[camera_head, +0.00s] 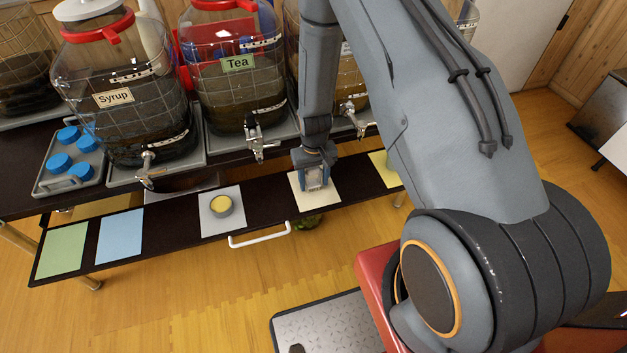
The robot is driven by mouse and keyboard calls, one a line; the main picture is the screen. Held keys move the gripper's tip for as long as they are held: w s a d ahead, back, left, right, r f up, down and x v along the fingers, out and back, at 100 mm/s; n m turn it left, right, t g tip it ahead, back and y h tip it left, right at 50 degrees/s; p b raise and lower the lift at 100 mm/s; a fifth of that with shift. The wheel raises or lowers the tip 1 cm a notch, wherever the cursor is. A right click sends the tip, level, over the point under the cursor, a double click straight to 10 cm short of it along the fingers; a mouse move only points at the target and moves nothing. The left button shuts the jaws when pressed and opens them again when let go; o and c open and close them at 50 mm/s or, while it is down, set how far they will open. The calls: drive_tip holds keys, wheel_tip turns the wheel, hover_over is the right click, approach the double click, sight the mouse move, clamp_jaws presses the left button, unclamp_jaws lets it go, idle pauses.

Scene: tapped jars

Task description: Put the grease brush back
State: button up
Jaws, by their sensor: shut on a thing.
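My gripper (314,180) points down at the front shelf, low over or at a cream card (304,205). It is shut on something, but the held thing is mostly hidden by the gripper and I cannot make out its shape. I cannot clearly identify a grease brush anywhere in view. A small round grey tin with a yellow top (221,206) sits on a pale grey card (209,228), left of my gripper.
Large jars labelled Syrup (128,125) and Tea (228,100) stand behind, their taps jutting over the dark shelf (262,209). A tray (48,183) holds several blue-topped items. Green (62,250), blue (120,236) and yellow (384,169) cards lie bare. A white handle (260,238) fronts the shelf.

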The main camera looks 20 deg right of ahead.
drive_tip(key=shift+f, duration=0.15)
drive_tip(key=o, duration=1)
wheel_tip(320, 180, up, 13)
drive_tip(key=b, duration=0.2)
drive_tip(key=shift+s+f+b, duration=0.1)
drive_tip(key=shift+f+b, duration=0.1)
drive_tip(key=shift+b, duration=0.15)
drive_tip(key=s+r+t, duration=0.1)
drive_tip(key=s+r, duration=1.5)
drive_tip(key=r, duration=0.2)
drive_tip(key=shift+s, duration=0.2)
drive_tip(key=shift+a, duration=0.1)
